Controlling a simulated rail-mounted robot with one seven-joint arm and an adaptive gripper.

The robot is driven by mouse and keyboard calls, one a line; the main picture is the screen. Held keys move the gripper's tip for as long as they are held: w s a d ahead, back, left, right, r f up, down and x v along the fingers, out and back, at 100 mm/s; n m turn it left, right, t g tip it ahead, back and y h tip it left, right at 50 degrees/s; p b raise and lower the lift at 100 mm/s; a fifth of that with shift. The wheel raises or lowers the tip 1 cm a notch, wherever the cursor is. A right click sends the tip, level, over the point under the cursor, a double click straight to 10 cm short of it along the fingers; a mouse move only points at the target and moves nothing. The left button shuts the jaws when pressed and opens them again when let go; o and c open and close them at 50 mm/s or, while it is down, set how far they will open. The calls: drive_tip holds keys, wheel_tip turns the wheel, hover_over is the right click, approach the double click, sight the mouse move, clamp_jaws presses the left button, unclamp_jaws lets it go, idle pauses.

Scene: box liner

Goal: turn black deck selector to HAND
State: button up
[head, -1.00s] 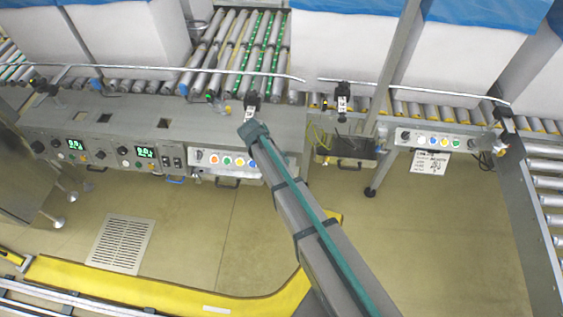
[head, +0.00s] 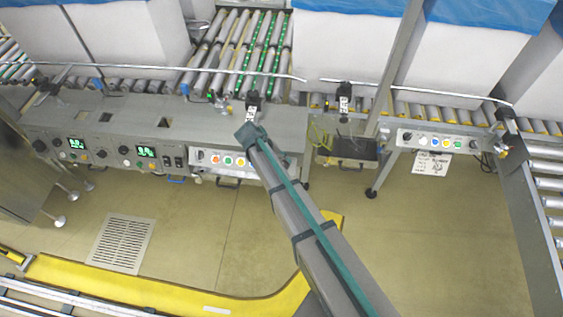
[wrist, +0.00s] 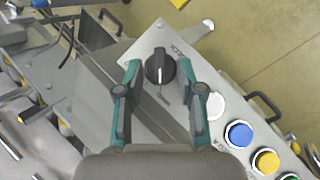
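The black selector knob (wrist: 160,66) sits near one end of a grey button panel (wrist: 143,48) in the wrist view. Its white pointer mark points toward the bottom of that picture. Small lettering is printed on both sides of it, too small to read surely. My gripper (wrist: 159,70) is open, with one teal-and-black finger on each side of the knob. Gaps show between the fingers and the knob. In the head view my arm end (head: 254,138) covers the right part of the left button panel (head: 219,160), and the knob is hidden there.
White (wrist: 214,105), blue (wrist: 238,134) and yellow (wrist: 265,161) buttons line the panel close to the right finger. A black handle (wrist: 264,105) juts out beside the panel. In the head view, another button panel (head: 436,142) stands at right, and roller conveyors (head: 245,50) run behind.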

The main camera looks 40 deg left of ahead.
drive_tip(key=v, duration=1.2)
drive_tip(key=shift+a, duration=0.1)
